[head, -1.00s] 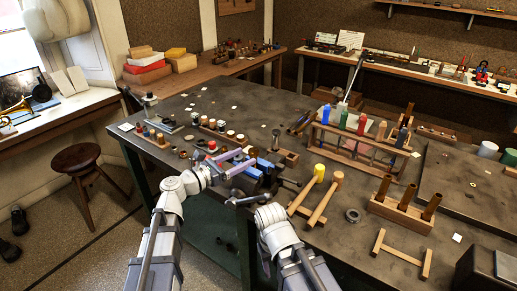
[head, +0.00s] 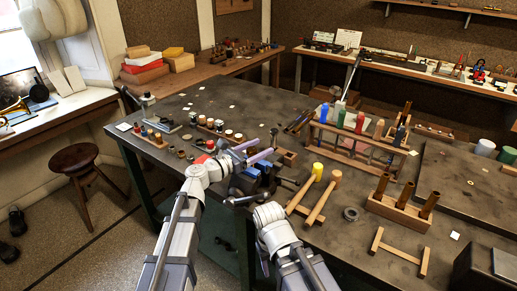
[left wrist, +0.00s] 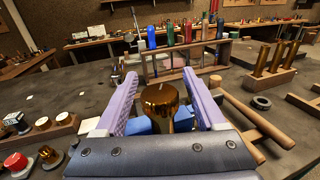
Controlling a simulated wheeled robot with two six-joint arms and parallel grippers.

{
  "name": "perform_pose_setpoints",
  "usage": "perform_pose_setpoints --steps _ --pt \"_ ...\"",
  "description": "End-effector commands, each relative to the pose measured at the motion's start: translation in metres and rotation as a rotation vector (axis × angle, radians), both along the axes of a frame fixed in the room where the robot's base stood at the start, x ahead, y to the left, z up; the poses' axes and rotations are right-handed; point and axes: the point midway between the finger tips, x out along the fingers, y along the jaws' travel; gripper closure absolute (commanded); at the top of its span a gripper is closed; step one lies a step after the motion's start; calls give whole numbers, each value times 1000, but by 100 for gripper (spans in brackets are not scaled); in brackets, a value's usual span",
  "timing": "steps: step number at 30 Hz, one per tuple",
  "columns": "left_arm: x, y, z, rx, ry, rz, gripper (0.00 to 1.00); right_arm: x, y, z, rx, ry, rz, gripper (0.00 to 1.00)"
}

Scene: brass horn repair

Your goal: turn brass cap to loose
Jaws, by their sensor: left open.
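The brass cap (left wrist: 160,97) shows in the left wrist view as a round, shiny knob standing upright. It rises from between the blue jaw pads (left wrist: 138,125) of a bench vise. My left gripper (left wrist: 160,82) is open, with one purple finger on each side of the cap and a gap visible to each. In the head view my left gripper (head: 258,154) is over the blue vise (head: 258,180) at the bench's front edge, and it hides the cap. My right forearm and wrist show right of the vise, but the right fingers are not visible.
Two mallets, one yellow-headed (head: 318,169), lie right of the vise. A block with brass tubes (head: 400,207) is farther right. Small parts trays (head: 220,131) are to the left. The bench middle is mostly bare.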

Motion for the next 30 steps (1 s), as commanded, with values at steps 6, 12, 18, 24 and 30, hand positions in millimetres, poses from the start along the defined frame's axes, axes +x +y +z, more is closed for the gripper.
perform_pose_setpoints --steps 6,12,18,24,30 --pt "0 0 0 0 0 0 40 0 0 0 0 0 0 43" --pt "0 0 0 0 0 0 63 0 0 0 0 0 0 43" --pt "0 0 0 0 0 0 85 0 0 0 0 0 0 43" --pt "0 0 0 0 0 0 100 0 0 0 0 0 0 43" --pt "-1 0 0 0 0 7 100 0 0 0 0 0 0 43"
